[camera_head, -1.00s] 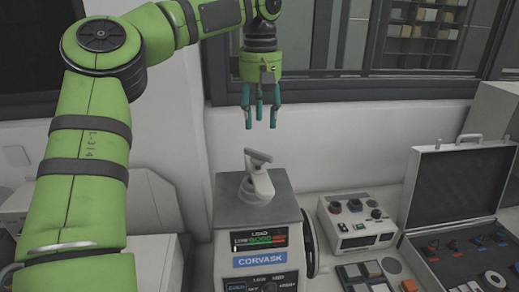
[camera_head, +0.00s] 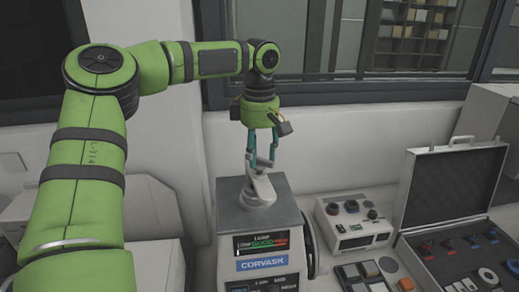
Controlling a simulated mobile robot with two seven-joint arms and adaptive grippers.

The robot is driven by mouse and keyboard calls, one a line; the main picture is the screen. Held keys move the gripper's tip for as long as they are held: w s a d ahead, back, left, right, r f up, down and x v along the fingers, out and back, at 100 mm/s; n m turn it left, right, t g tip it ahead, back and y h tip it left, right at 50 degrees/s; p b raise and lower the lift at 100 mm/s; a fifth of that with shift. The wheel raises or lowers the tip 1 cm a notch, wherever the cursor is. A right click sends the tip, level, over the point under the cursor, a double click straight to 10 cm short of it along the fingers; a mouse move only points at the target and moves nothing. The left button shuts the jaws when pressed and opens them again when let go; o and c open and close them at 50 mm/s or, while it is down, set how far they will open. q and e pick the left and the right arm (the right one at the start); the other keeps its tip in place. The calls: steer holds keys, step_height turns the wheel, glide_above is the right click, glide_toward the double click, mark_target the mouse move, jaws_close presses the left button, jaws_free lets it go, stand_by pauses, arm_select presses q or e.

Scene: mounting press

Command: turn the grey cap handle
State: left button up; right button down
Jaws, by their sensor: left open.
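The grey cap handle (camera_head: 258,185) stands on top of the mounting press (camera_head: 233,217), a box-shaped machine with a "CORVASK" label and a small lit display. My left gripper (camera_head: 262,160) points down from above, with its teal fingers at the handle's upper bar. The fingers are apart, one on each side of the bar as seen here. They cover part of the bar, and I cannot tell whether they touch it. My right gripper is out of view.
A control box (camera_head: 352,237) with several knobs stands right of the press. Beyond it lies an open case (camera_head: 452,190) with small parts in its tray. A wall and window are behind.

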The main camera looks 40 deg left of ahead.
arm_select(q)
steer(key=shift+d, duration=0.1)
jaws_close()
